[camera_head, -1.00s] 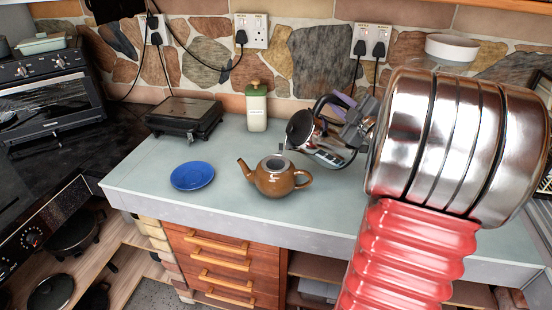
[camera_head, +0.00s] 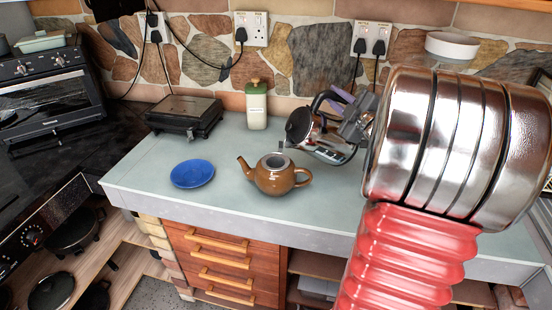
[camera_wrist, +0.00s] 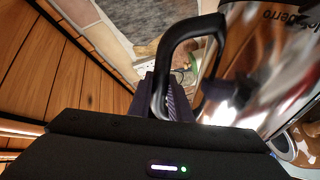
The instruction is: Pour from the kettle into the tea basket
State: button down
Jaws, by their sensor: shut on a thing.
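A shiny metal kettle (camera_head: 325,143) with a black handle and dark lid is held tipped toward the left, just above and right of the brown teapot (camera_head: 272,181). My gripper (camera_head: 345,117) is shut on the kettle's handle. The wrist view shows the black handle (camera_wrist: 165,62) between my fingers and the mirror-like kettle body (camera_wrist: 255,75) beyond. The tea basket (camera_head: 276,162) shows as a grey rim in the teapot's open top. The kettle's spout end is close above the basket. I cannot tell whether any liquid is flowing.
A blue saucer (camera_head: 192,174) lies left of the teapot. A cream canister (camera_head: 257,108) and a black grill (camera_head: 185,117) stand at the back of the counter (camera_head: 235,210). Sockets with plugs and cables (camera_head: 371,42) are on the stone wall. The front left counter is clear.

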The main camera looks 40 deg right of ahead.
aim_at(320, 94)
jog(key=shift+w+a+r+n+p, duration=0.25)
jog(key=shift+a+r+n+p, duration=0.45)
jog(key=shift+a+r+p, duration=0.2)
jog(key=shift+w+a+r+n+p, duration=0.2)
jog(key=shift+a+r+n+p, duration=0.55)
jog(key=shift+r, duration=0.1)
dwell(3.2)
jog(key=shift+w+a+r+n+p, duration=0.1)
jog(key=shift+a+r+n+p, duration=0.1)
jog(key=shift+a+p, duration=0.25)
jog(key=shift+w+a+r+n+p, duration=0.1)
jog(key=shift+a+r+n+p, duration=0.1)
jog(key=shift+a+p, duration=0.2)
dwell(2.2)
